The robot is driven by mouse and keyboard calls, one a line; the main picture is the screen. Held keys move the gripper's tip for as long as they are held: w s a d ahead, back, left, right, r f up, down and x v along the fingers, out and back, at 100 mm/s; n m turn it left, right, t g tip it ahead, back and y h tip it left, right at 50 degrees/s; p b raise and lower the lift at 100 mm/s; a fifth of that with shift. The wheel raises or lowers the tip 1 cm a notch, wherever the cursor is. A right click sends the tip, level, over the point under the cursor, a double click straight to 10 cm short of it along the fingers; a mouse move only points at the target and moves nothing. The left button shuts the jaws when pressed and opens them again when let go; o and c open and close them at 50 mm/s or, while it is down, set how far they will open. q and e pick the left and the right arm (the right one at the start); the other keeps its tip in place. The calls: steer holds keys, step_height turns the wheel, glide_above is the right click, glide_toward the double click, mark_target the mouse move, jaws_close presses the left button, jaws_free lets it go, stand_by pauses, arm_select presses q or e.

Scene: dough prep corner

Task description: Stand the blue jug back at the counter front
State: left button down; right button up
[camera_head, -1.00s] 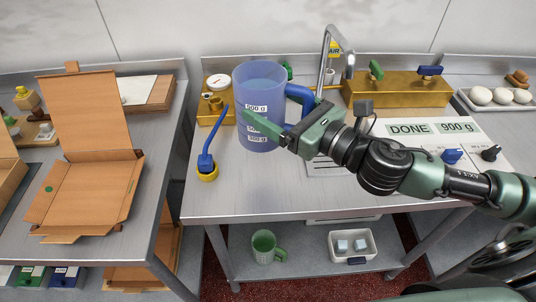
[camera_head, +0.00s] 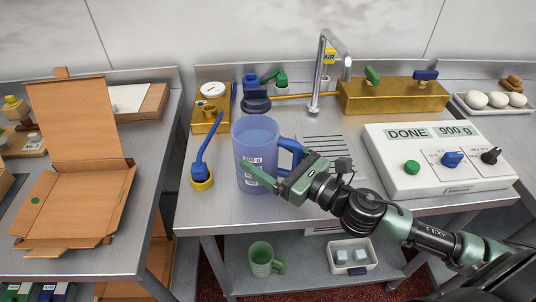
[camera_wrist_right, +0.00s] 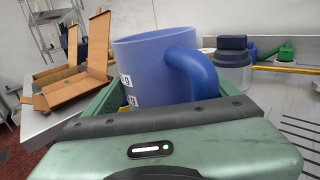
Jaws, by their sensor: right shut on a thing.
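The blue jug (camera_head: 252,143) is a translucent, upright jug with white labels and a handle on its right side. It is at the front left part of the metal counter (camera_head: 330,205), its base close to or on the surface; I cannot tell if it touches. My right gripper (camera_head: 262,178) is shut on the jug, one green finger across its front and the other mostly hidden behind it. The right wrist view shows the jug (camera_wrist_right: 152,68) upright between the fingers, its handle towards the camera. My left gripper is not in view.
A scale reading DONE 900 g (camera_head: 440,165) stands to the right. A faucet (camera_head: 318,75) and a blue-lidded jar (camera_head: 255,98) are behind. A cardboard box (camera_head: 75,200) lies on the left table.

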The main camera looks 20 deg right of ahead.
steer(key=shift+f, duration=0.2)
steer(key=o, duration=1.4)
steer(key=shift+r, duration=0.1)
steer(key=shift+r, duration=0.25)
steer(key=shift+s+d+f, duration=0.1)
steer(key=shift+s+f, duration=0.1)
steer(key=shift+f, duration=0.1)
steer(key=b+v, duration=0.4)
steer(key=v, duration=0.7)
steer(key=shift+s+r, duration=0.25)
